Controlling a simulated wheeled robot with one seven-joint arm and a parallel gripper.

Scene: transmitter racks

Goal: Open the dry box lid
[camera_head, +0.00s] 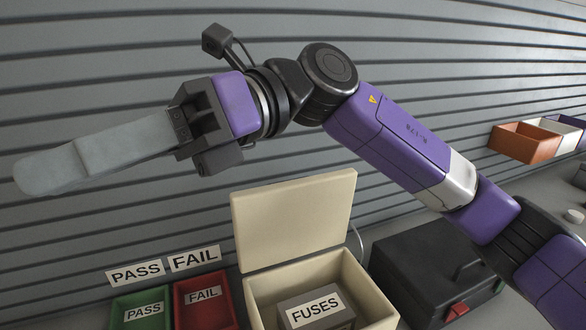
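A cream box (376,297) stands at the bottom centre and looks like the dry box, though no label names it. Its cream lid (293,221) stands raised and tilted back at the rear edge, so the box is open. A grey block labelled FUSES (314,306) sits inside. My gripper (50,172) is at the upper left, well above and left of the lid and apart from it. Its long grey fingers overlap from this side, so the gap between them is hidden. I see nothing held in it.
A black case (425,262) with a handle and red latch stands right of the cream box. A green PASS bin (140,308) and a red FAIL bin (203,294) stand left. An orange bin (524,143) is at far right. A grey ribbed wall (110,50) runs behind.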

